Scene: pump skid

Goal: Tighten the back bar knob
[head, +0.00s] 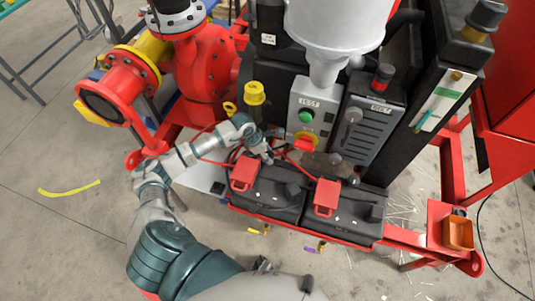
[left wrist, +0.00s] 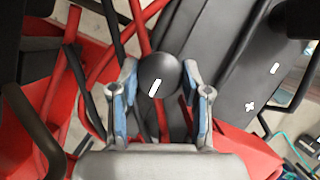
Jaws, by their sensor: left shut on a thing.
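A round black knob (left wrist: 157,72) with a white line mark sits between the blue-padded fingers of my left gripper (left wrist: 160,88) in the left wrist view. The fingers are closed on it from both sides. In the head view my left gripper (head: 264,154) reaches down at the back edge of the left black battery (head: 272,195), by the red cover. The gripped knob is mostly hidden there by the gripper, and I cannot make out the bar under it. My right gripper is not in view.
Red terminal covers (head: 325,196) stand on the two batteries. A grey control box (head: 311,103) with a green button and a red-yellow switch is just behind. Red cables run close to my left gripper. A yellow-capped post (head: 254,93) stands behind my left wrist.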

